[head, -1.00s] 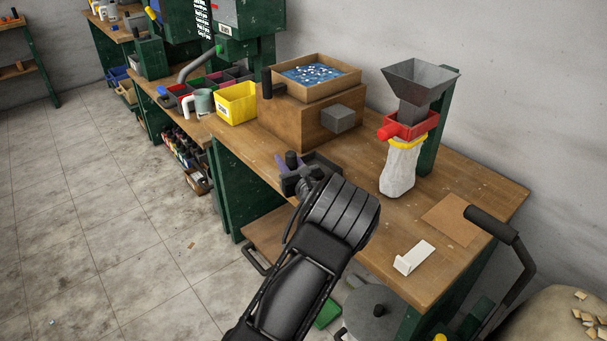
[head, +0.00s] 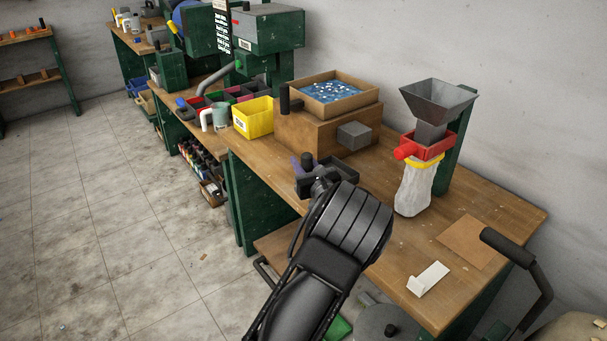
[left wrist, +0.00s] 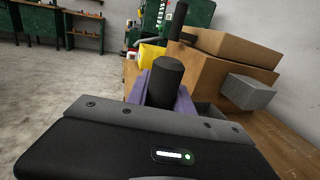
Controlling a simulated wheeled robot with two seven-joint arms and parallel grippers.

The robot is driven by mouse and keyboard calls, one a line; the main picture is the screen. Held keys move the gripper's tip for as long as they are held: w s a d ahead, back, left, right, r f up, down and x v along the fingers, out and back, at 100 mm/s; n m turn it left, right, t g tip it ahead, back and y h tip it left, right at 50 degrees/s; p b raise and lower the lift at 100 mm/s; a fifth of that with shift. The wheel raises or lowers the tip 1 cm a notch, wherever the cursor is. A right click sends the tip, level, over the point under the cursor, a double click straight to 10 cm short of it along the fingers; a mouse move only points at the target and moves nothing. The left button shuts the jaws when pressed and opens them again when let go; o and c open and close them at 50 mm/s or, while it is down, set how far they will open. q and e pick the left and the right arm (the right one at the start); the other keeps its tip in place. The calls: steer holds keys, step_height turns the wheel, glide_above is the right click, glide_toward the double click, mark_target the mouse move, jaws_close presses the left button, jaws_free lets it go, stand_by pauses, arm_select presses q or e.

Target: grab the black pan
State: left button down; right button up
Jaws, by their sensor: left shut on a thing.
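The black pan (head: 345,172) is a small dark tray-like piece at the front edge of the workbench, in front of the wooden block. Its upright black handle (left wrist: 167,80) stands in the middle of the left wrist view. My left gripper (head: 306,168) is shut on this handle, with purple-grey fingers on either side of it. A grey part of the pan shows behind the fingers in the wrist view. My forearm and the gripper body hide much of the pan, and I cannot tell whether its underside touches the bench. My right gripper is not in view.
Open floor (head: 110,220) lies left.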

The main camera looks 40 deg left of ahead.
arm_select(q)
step_height(320, 180, up, 5)
steer(key=shift+r, duration=0.2)
stand_by(0.6)
